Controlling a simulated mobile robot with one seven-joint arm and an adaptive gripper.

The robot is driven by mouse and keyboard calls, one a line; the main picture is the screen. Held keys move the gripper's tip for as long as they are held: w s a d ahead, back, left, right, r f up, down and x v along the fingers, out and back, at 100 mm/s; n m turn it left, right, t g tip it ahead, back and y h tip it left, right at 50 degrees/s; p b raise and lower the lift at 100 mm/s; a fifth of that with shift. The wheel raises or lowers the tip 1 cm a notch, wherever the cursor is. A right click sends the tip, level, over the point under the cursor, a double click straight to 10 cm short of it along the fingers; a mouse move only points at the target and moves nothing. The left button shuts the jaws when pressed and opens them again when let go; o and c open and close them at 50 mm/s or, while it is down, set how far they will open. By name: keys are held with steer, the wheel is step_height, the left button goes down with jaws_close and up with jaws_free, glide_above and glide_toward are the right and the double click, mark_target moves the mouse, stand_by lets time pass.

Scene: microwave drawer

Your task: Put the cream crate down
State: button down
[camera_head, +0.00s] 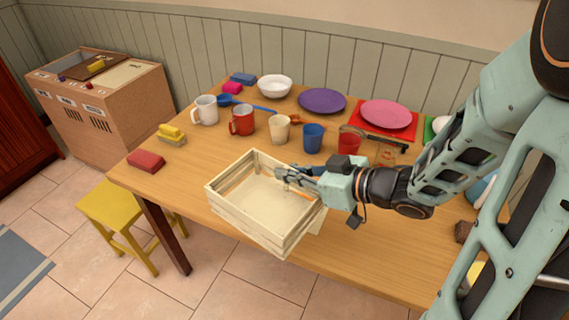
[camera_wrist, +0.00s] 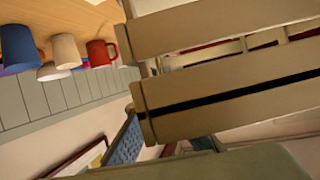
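The cream crate (camera_head: 237,215) is a slatted, open-topped box, empty inside, at the front of the wooden table (camera_head: 395,262) in the head view. It looks slightly tilted, and its near corner hangs out past the table's front edge. My gripper (camera_head: 295,177) reaches in from the right, with its fingers at the crate's right-hand wall, and appears shut on it. The exact finger contact is hidden. In the wrist view, the crate's slats (camera_wrist: 230,90) fill the right side, very close to the camera. How much gap lies under the crate cannot be told.
Behind the crate stand a white mug (camera_head: 206,110), red mug (camera_head: 242,121), cream cup (camera_head: 279,129) and blue cup (camera_head: 313,138). A red block (camera_head: 146,160) lies left. A yellow stool (camera_head: 112,213) stands below the left edge. Bare tabletop lies left of the crate.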

steer(key=w+d+r+m+t+h+p, duration=0.6)
steer(key=w+d+r+m+h+p, duration=0.5)
steer(key=w+d+r+p, duration=0.5)
steer(key=shift+d+r+m+p, duration=0.15)
steer(key=shift+r+m+p, duration=0.2)
steer(key=shift+p, duration=0.35)
